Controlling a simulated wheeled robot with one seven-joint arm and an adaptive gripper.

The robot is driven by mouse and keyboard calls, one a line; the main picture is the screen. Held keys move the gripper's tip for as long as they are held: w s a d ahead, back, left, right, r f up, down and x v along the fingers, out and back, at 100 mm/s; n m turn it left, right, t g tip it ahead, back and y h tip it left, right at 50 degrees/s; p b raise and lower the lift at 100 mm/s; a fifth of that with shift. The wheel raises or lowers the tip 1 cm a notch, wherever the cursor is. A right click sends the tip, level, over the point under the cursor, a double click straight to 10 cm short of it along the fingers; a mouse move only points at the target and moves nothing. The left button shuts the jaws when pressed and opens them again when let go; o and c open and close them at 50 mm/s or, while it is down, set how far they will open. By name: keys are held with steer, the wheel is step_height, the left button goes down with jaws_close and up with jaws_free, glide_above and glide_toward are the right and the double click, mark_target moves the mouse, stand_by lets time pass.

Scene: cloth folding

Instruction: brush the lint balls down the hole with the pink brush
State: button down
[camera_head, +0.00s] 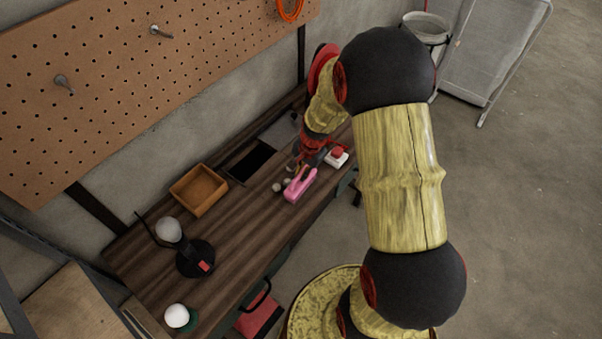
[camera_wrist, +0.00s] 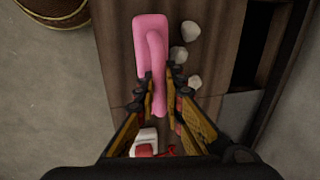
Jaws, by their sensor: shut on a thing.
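The pink brush (camera_head: 298,185) is on the wooden table in the head view, with my gripper (camera_head: 305,168) at it. In the wrist view my gripper (camera_wrist: 160,85) is shut on the handle of the pink brush (camera_wrist: 149,38). Several pale lint balls (camera_wrist: 190,29) lie just right of the brush in the wrist view, apart from one another. They show as small grey lumps (camera_head: 277,187) left of the brush in the head view. The dark rectangular hole (camera_head: 249,162) is in the tabletop behind them. Part of it shows at the right of the wrist view (camera_wrist: 241,105).
A wooden tray (camera_head: 199,190) stands left of the hole. A white box with a red top (camera_head: 337,157) stands close to the brush. A pegboard hangs behind.

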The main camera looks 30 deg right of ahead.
steer(key=shift+f+b, duration=0.4)
steer(key=shift+f, duration=0.2)
stand_by(0.3)
steer(key=shift+r, duration=0.15)
stand_by(0.4)
steer(key=shift+w, duration=0.1)
steer(key=shift+w+a, duration=0.15)
steer(key=shift+w, duration=0.05)
steer(key=shift+w+a+p, duration=0.5)
steer(key=shift+w+a, duration=0.2)
steer(key=shift+w, duration=1)
steer(key=shift+w+a+p, duration=0.5)
steer(key=shift+w+a, duration=0.15)
steer(key=shift+w, duration=1.05)
steer(key=shift+w+a+p, duration=0.5)
steer(key=shift+w+a, duration=0.2)
steer(key=shift+w, duration=1)
steer(key=w+a, duration=0.3)
steer(key=w, duration=0.4)
steer(key=shift+w+p, duration=0.25)
steer(key=shift+p, duration=0.05)
steer(key=s+d+r+p, duration=0.2)
steer(key=s+r+p, duration=0.2)
steer(key=r, duration=0.4)
steer(key=shift+s+p, duration=0.35)
steer(key=shift+p, duration=0.05)
